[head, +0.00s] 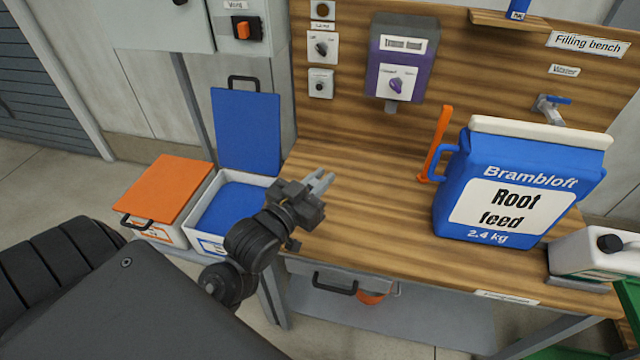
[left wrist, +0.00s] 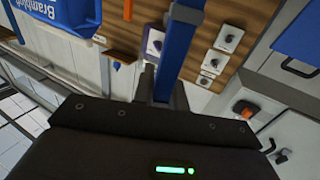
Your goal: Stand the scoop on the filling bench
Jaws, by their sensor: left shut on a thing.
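My left gripper (head: 320,182) is above the left front part of the filling bench (head: 370,190), close to the open bin. In the left wrist view a narrow blue bar (left wrist: 178,45) runs out from between its fingers, and the gripper is shut on it. I cannot tell whether this bar is part of the scoop; no scoop bowl shows. In the head view the bar cannot be made out. An upright orange piece (head: 437,145) stands on the bench, left of the blue Root feed container (head: 520,185). My right gripper is not in view.
A white bin with blue contents (head: 235,205) stands open, its blue lid (head: 246,130) upright behind it. An orange-lidded bin (head: 165,188) is left of it. A white canister (head: 590,252) is at the bench's right end. The bench's middle is clear.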

